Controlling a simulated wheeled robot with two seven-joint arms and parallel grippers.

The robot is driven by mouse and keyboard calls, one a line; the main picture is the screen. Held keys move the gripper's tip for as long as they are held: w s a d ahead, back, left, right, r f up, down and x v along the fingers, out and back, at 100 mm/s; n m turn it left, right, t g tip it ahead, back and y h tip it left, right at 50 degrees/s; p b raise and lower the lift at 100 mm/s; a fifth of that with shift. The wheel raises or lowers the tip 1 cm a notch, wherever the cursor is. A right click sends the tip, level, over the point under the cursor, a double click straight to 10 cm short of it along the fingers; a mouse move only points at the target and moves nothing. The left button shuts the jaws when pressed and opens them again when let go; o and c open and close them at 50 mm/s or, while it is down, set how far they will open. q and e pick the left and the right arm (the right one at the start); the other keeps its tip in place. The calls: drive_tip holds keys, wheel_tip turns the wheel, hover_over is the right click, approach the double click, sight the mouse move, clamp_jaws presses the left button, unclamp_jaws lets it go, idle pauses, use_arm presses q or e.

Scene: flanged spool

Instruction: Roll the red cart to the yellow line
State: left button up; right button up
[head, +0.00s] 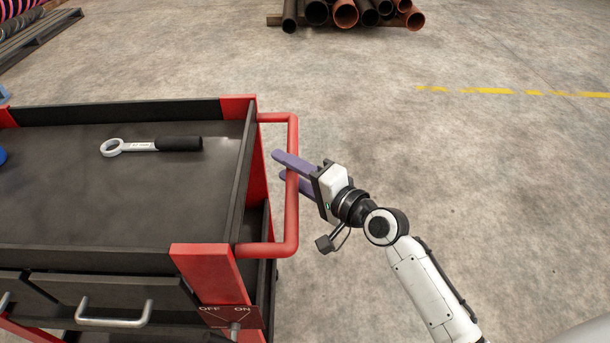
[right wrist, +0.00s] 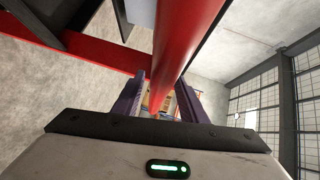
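The red cart (head: 205,260) stands at the left of the head view, with a dark top tray and a red tubular push handle (head: 292,215) on its right side. The handle also crosses the right wrist view (right wrist: 182,45). The worn yellow line (head: 490,91) lies on the floor at the upper right, well apart from the cart. The wrist view shows gaps beside the bar; firm contact cannot be made out. My left gripper is not in view.
A wrench (head: 150,146) with a black grip lies on the cart's top. Several pipes (head: 345,12) lie on wood at the back. A pallet (head: 38,38) with striped coils is at the upper left. The concrete floor between cart and line is clear.

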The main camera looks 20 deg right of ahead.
drive_tip(key=v, duration=0.7)
drive_tip(key=shift+d, duration=0.15)
